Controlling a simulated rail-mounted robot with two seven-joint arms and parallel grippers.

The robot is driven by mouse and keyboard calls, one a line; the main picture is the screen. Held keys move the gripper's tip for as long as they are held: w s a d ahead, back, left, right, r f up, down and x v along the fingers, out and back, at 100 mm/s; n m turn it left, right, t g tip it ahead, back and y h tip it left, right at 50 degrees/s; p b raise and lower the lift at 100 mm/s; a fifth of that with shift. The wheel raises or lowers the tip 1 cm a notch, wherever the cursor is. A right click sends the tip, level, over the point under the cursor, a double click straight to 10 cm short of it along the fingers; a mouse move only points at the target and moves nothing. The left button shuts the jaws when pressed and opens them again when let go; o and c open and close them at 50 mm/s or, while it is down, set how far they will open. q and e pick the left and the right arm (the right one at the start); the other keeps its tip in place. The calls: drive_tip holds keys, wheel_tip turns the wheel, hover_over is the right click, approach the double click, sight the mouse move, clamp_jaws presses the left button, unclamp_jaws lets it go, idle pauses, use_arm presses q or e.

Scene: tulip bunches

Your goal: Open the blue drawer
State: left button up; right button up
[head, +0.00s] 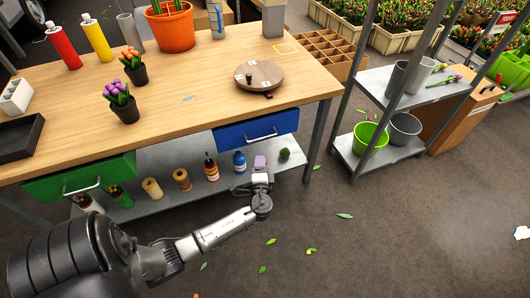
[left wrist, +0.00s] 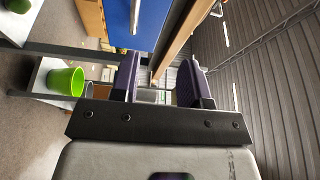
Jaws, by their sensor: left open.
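The blue drawer (head: 256,129) sits under the front edge of the tabletop, right of its middle. No opening shows above its front. It has a silver bar handle (head: 260,137). My left gripper (head: 259,164) is below and in front of the handle, apart from it, with nothing seen between its fingers. In the left wrist view the two purple fingers (left wrist: 160,82) stand apart. The blue drawer front (left wrist: 150,22) and its handle (left wrist: 134,14) are beyond them at the top. My right gripper is not in view.
A green drawer (head: 79,178) is at the left of the wooden table (head: 190,97). The lower shelf (head: 148,207) holds bottles and jars close behind my left gripper. A metal rack (head: 358,153) with buckets stands at the right. Floor in front is open, with scattered leaves.

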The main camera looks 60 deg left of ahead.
use_arm(q)
drive_tip(key=m+t+b, duration=0.2)
drive_tip(key=b, duration=0.3)
approach(265, 138)
drive_tip(key=shift+y, duration=0.3)
drive_tip(key=shift+f+b+x, duration=0.15)
drive_tip(key=shift+b+x, duration=0.5)
drive_tip(key=shift+x, duration=1.1)
drive_tip(key=shift+f+b+x, duration=0.2)
drive_tip(key=shift+b+x, duration=0.4)
drive_tip(key=shift+x, duration=1.2)
drive_tip(key=shift+f+b+x, duration=0.15)
drive_tip(key=shift+b+x, duration=0.5)
drive_tip(key=shift+x, duration=1.1)
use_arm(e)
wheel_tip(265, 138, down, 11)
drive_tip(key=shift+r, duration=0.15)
use_arm(q)
drive_tip(key=shift+w, duration=0.1)
clamp_jaws()
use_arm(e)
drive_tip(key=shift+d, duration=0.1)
